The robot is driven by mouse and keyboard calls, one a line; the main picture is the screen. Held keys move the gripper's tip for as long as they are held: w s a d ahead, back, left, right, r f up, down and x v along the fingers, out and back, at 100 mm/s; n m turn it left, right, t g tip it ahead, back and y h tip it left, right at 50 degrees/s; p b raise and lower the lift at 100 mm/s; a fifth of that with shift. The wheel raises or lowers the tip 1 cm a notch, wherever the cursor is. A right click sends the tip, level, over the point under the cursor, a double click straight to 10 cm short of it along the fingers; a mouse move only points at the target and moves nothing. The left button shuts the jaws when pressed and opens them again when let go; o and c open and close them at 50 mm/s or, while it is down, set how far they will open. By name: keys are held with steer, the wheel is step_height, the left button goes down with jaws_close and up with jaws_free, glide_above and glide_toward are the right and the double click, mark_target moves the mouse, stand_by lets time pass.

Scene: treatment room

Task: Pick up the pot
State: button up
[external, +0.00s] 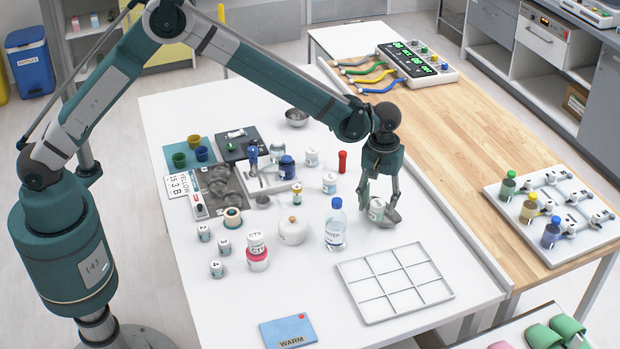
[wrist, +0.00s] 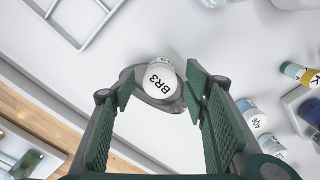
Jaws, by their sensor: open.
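A small white pot (external: 377,209) with a rounded top stands at the right side of the white table. In the wrist view the pot (wrist: 160,80) is marked BR3 and sits against or in a grey shallow dish (wrist: 150,101); I cannot tell which. My gripper (external: 381,193) points down over it with the fingers apart on either side. In the wrist view the pot is between the fingertips, with no clear grip on it. A second pot-like thing, a round white lidded vessel (external: 293,231) with an orange knob, stands to the left, apart from my gripper.
A clear water bottle (external: 335,226) stands just left of my gripper. A white divided grid tray (external: 394,283) lies in front. Several small labelled jars, a red-topped piece (external: 342,161) and a metal bowl (external: 296,117) stand around. A raised table edge (external: 440,215) runs along the right.

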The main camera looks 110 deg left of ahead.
mark_target(378, 203)
steer(key=shift+f, duration=0.65)
steer(key=shift+c, duration=0.5)
steer(key=c, duration=1)
steer(key=shift+r, duration=0.15)
steer(key=shift+r, duration=4.9)
